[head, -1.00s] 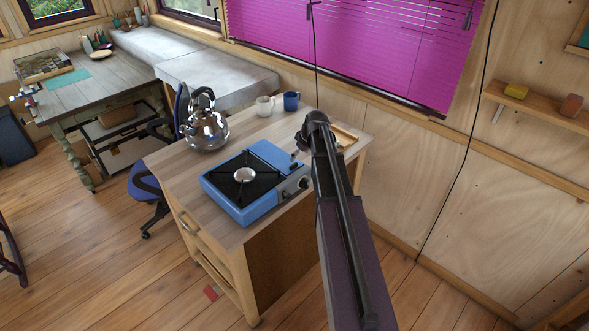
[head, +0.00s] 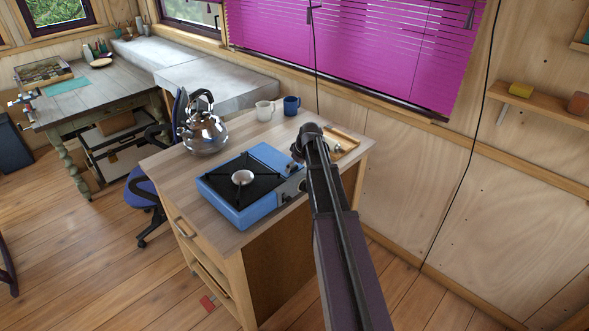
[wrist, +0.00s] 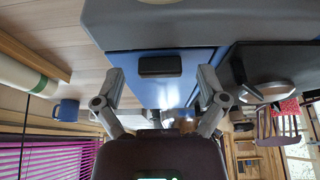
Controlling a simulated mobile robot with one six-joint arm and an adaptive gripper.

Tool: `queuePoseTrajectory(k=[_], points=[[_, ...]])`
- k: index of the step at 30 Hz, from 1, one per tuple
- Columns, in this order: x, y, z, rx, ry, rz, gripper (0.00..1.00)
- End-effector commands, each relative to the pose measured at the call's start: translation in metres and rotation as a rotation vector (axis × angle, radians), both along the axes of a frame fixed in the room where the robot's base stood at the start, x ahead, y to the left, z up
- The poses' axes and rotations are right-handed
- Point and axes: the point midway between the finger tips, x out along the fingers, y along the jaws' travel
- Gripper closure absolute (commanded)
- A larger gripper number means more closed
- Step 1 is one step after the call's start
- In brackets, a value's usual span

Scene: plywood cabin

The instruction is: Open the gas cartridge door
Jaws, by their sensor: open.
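The blue camping stove (head: 258,214) sits on the wooden cabinet top, with a black grate and a silver burner. Its right end is partly hidden behind my arm in the head view. In the wrist view, which is upside down, the blue gas cartridge door (wrist: 149,93) fills the middle and looks shut. A black handle (wrist: 160,66) sits on it. My gripper (wrist: 160,77) is open, with one finger on each side of the handle in the picture. I cannot tell whether they touch the door. In the head view the fingers are hidden by my arm.
A shiny kettle (head: 204,135) stands behind the stove to the left. A small wooden tray (head: 344,140) lies at the right. A cable hangs in front of the purple blind (head: 370,50).

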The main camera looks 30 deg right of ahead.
Motion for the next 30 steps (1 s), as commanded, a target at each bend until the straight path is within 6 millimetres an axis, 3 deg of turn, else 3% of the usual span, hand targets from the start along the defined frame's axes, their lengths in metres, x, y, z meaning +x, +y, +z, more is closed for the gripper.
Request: queuePoseTrajectory(k=[8,15,18,30], points=[[0.0001,0.0001,-0.0001,0.000,0.000,0.000,0.09],[0.0001,0.0002,-0.0001,0.000,0.000,0.000,0.77],[0.0001,0.0002,-0.0001,0.000,0.000,0.000,1.00],[-0.0007,-0.0076,0.0073,-0.009,0.024,-0.009,1.00]])
